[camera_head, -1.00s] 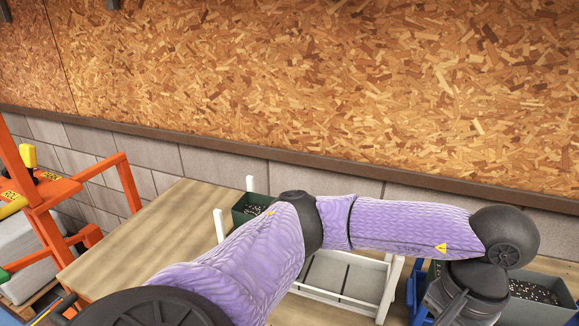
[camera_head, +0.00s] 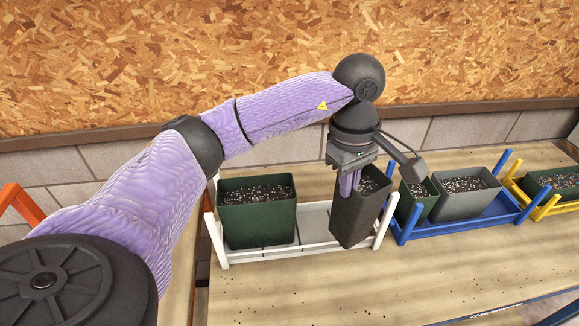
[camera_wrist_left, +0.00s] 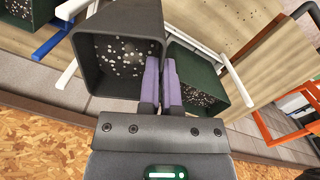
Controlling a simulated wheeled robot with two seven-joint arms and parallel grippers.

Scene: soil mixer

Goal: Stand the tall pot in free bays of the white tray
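The tall pot (camera_head: 352,218) is dark grey with speckled soil inside. It is at the right part of the white tray (camera_head: 268,254), its lower end overlapping the front rail in the head view. I cannot tell whether it touches the tray floor. My left gripper (camera_head: 349,184) comes from above and is shut on the pot's wall. In the left wrist view its purple fingers (camera_wrist_left: 161,84) pinch the wall of the tall pot (camera_wrist_left: 100,20). My right gripper is not in view.
A wide green pot (camera_head: 258,222) fills the tray's left part; bare tray floor shows between the pots. A blue tray (camera_head: 480,226) with a small green pot (camera_head: 410,207) and a grey pot (camera_head: 466,203) stands right. A yellow tray (camera_head: 533,207) is farther right.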

